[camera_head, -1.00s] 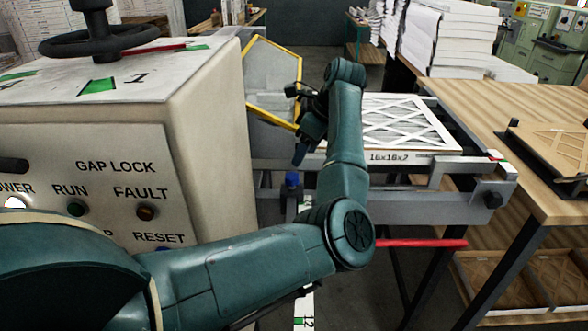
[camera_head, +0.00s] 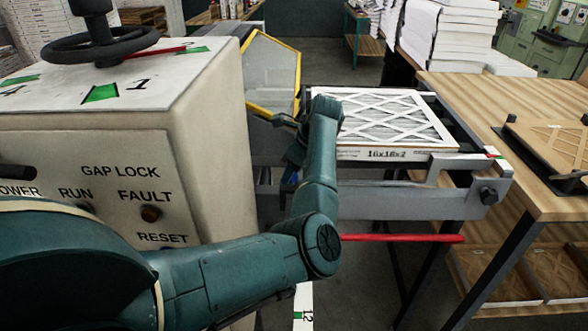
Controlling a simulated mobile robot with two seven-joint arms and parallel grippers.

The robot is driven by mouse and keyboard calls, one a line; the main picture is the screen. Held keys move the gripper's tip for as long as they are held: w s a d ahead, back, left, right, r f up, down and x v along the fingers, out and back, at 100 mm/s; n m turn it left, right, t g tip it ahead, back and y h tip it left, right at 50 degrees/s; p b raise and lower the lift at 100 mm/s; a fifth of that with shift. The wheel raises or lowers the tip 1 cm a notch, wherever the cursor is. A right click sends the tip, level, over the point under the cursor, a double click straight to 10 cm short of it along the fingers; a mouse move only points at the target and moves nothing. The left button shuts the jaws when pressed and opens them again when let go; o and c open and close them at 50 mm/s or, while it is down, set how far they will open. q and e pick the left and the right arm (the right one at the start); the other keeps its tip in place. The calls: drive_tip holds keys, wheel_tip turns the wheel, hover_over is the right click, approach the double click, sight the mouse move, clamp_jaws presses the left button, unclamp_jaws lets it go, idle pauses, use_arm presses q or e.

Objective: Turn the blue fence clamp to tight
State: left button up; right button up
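My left arm reaches in from the lower left, bends at the elbow and rises to a wrist in front of the conveyor. Its gripper (camera_head: 287,124) is at the left edge of the conveyor, near the yellow-framed guard. It is small and partly hidden by my wrist, so its opening cannot be made out. The blue fence clamp is mostly hidden; a small bit of blue (camera_head: 291,177) shows just left of my forearm, below the gripper. Its setting cannot be read. A white-framed filter (camera_head: 395,120) marked 16x16x2 lies on the conveyor (camera_head: 410,205). My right gripper is not in view.
A control cabinet (camera_head: 190,150) with a black handwheel (camera_head: 100,42) stands at left. A yellow-framed clear guard (camera_head: 272,75) stands beside it. A red bar (camera_head: 400,238) sticks out below the conveyor. A wooden table (camera_head: 500,95) with a dark fixture is at right.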

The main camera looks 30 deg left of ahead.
use_arm(q)
drive_tip(key=c, duration=0.7)
